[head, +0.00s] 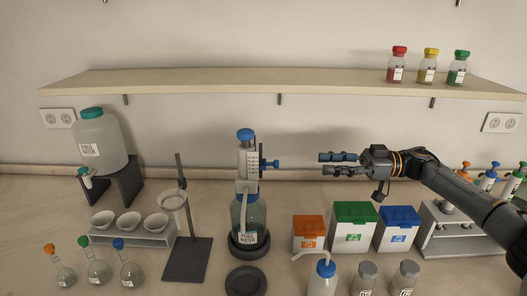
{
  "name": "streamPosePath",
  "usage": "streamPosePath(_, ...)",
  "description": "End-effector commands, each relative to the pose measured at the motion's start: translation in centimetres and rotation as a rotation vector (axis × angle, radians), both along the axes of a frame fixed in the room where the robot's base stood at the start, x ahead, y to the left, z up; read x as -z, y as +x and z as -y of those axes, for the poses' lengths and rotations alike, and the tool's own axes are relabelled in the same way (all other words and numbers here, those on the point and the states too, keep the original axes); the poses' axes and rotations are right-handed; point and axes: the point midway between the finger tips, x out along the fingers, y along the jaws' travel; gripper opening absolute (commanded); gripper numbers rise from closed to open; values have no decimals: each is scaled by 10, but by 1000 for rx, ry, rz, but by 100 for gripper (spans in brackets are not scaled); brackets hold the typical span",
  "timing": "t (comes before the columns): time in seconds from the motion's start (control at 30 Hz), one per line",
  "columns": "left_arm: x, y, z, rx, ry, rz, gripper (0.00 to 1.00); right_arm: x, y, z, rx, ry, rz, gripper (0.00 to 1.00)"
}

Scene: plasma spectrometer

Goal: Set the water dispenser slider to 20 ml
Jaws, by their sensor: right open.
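The water dispenser (247,215) stands upright near the middle of the bench. It has a clear bottle labelled "PURE WATER", a white scaled pump body and a blue top cap. Its blue slider knob (270,164) sticks out to the right from the scale, roughly midway up it. The scale's numbers are too small to read. My right gripper (322,163) reaches in from the right at about the knob's height. Its fingers point left, open and empty, with a gap between them and the knob. My left gripper is not in view.
A black round pad (246,281) lies in front of the dispenser. A ring stand (186,258) is to its left. Orange, green (355,227) and blue boxes sit below my right arm, with a wash bottle (323,279) in front. A shelf (270,83) runs above.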

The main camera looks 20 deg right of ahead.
Motion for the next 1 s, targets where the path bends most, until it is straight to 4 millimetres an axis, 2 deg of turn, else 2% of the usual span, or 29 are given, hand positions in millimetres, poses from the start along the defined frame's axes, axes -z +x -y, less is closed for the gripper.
streamPosePath(0.1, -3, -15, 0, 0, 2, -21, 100, -1, 3, -8, -4, 1, 0, 42)
streamPosePath(0.3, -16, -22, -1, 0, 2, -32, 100, -4, 18, -39, -5, 2, 0, 42)
streamPosePath(0.5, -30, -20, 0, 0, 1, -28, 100, -4, 37, -79, -5, 2, 1, 42)
streamPosePath(0.7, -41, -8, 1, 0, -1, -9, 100, -3, 52, -109, -3, 2, 1, 42)
streamPosePath(1.0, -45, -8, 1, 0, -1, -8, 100, 0, 60, -124, -1, 0, 0, 42)
